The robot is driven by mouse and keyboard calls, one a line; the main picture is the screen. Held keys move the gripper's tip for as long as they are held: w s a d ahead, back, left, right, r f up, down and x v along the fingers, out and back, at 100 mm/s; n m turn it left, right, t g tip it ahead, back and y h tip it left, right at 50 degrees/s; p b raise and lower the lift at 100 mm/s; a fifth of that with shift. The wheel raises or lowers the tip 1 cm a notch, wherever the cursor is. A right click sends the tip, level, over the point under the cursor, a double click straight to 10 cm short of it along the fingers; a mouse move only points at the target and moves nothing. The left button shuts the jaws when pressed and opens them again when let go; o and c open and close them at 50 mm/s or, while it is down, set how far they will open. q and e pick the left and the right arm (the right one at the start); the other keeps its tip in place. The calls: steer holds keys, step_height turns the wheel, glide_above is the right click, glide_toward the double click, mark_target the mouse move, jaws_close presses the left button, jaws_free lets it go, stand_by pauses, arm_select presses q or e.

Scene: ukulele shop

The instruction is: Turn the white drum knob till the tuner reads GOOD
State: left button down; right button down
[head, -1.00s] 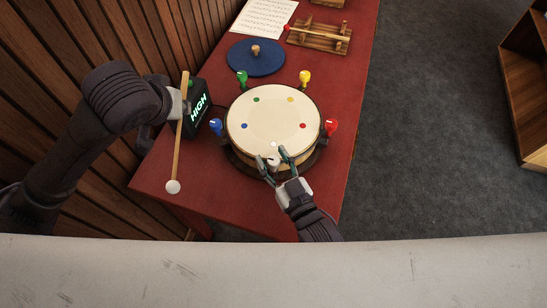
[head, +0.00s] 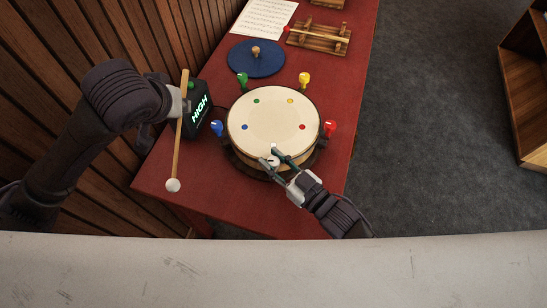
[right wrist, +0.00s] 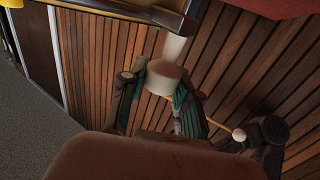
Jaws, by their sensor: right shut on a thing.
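The round drum (head: 270,118) has a pale skin and sits on the red table. Its white knob (head: 273,161) is at the near side, mostly covered by my right gripper (head: 276,163). In the right wrist view the white knob (right wrist: 165,76) stands between the two fingers, which are shut on it. The black tuner box (head: 199,112) stands left of the drum and shows HIGH in green letters. My left gripper (head: 183,104) is shut on a mallet (head: 177,145) with a white ball, hanging head down in front of the tuner.
Blue (head: 217,127), green (head: 242,79), yellow (head: 304,79) and red (head: 329,129) knobs ring the drum. Behind it are a blue lid (head: 256,58), a wooden rack (head: 319,38) and a music sheet (head: 264,17). A slatted wall (head: 70,50) stands close on the left.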

steer(key=shift+n+g+y, duration=1.1)
steer(key=shift+g, duration=0.3)
steer(key=c, duration=0.8)
jaws_free()
steer(key=shift+d, duration=0.1)
steer(key=v, duration=1.1)
steer(key=shift+s+d, duration=0.2)
steer(key=shift+d, duration=0.15)
steer(key=shift+d, duration=0.1)
